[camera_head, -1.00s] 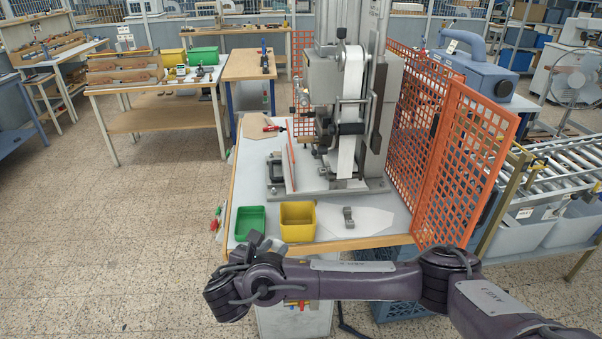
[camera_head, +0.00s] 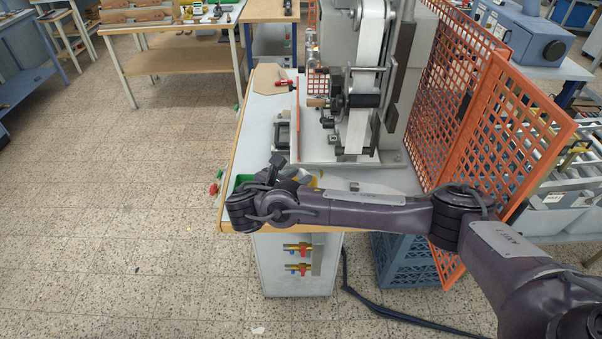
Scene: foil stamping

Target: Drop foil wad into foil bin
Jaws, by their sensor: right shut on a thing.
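My right arm reaches in from the right across the front of the bench. Its gripper (camera_head: 280,166) is at the bench's front left, over the two small bins as seen from here. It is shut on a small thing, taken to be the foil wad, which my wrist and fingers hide. A green bin (camera_head: 242,181) shows only as a sliver behind the wrist. A yellow bin (camera_head: 307,181) is mostly covered by the arm, just right of the gripper. I cannot tell how high the gripper is above the bins. My left gripper is not in view.
The stamping press (camera_head: 362,90) stands on the bench (camera_head: 256,128) behind the arm. An orange mesh guard (camera_head: 505,135) closes the right side. A small grey metal piece (camera_head: 354,187) lies just beyond the arm. The floor at left is open.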

